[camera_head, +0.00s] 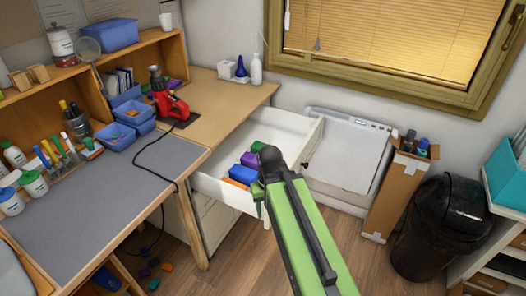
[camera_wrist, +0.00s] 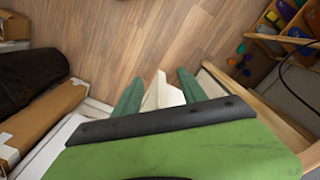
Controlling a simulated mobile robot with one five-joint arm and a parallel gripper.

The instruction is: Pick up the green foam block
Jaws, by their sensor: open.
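The green foam block (camera_head: 258,147) lies at the far end of a row of blocks in the open white drawer (camera_head: 289,128). In the head view my gripper is mostly hidden behind my green arm, near the drawer's front, nearer the camera than the green block.
Purple (camera_head: 250,160), blue (camera_head: 243,174) and orange (camera_head: 235,184) blocks share the drawer. The desk (camera_head: 110,190) stands left of it. A white panel (camera_head: 345,155), a cardboard box (camera_head: 396,195) and a black bin (camera_head: 440,225) stand to the right. Coloured scraps (camera_head: 153,262) lie under the desk.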

